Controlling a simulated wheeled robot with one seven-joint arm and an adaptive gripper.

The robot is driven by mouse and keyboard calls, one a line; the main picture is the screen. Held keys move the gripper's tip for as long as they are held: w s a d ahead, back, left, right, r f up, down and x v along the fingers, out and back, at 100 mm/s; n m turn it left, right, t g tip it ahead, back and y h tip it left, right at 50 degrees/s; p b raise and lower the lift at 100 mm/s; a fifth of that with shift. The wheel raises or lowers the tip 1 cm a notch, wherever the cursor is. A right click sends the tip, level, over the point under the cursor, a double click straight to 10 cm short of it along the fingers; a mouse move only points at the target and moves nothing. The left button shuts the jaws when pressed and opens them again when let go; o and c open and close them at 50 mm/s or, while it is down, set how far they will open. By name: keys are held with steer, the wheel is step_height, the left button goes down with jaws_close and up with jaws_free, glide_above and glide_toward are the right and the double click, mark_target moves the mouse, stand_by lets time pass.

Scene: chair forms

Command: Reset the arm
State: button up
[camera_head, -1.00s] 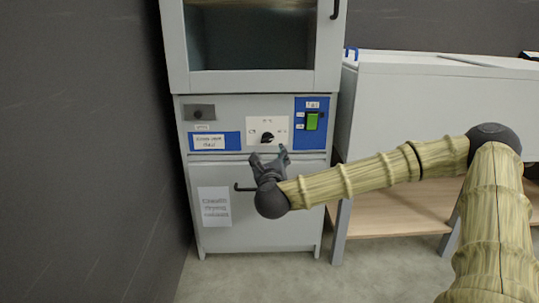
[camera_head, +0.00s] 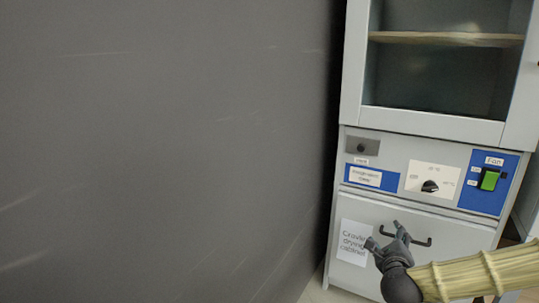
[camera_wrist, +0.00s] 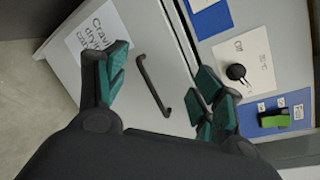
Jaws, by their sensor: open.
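My gripper (camera_head: 387,238) is open and empty in front of the lower door of a grey drying cabinet (camera_head: 485,229), beside its black handle (camera_head: 420,241). In the wrist view my gripper (camera_wrist: 160,95) has its dark fingers with green pads spread wide. The black handle (camera_wrist: 152,86) shows between them, apart from both pads in that picture. My arm reaches in from the lower right in the head view.
The cabinet's panel has a black knob (camera_head: 430,186) and a green switch (camera_head: 489,179). A glass door (camera_head: 440,75) is above. A paper label (camera_head: 353,243) is on the lower door. A dark wall (camera_head: 160,150) fills the left.

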steer(key=s+a+f+n+g+y+p, duration=0.1)
steer(key=s+a+f+n+g+y, duration=0.1)
steer(key=s+a+f+n, duration=0.45)
steer(key=s+a+f+n+g+y+p, duration=0.1)
steer(key=s+a+f+n+g+y, duration=0.2)
steer(key=f, duration=0.7)
steer(key=s+a+f+n+g+y+p, duration=0.1)
steer(key=s+a+f+n+g, duration=0.1)
steer(key=s+a+f+n, duration=0.5)
steer(key=s+d+f+n+g+p, duration=0.1)
steer(key=s+d+f+n+g, duration=0.15)
steer(key=s+n, duration=0.45)
steer(key=s+d+f+n+g+h+p, duration=0.1)
steer(key=s+f+n+g+p, duration=0.2)
steer(key=s, duration=0.8)
steer(key=s+d+f+n+g, duration=0.1)
steer(key=s+f+n+g, duration=0.3)
steer(key=s, duration=0.5)
step_height(320, 180, up, 37)
steer(key=t+p, duration=0.1)
steer(key=p, duration=3.7)
steer(key=shift+w, duration=0.15)
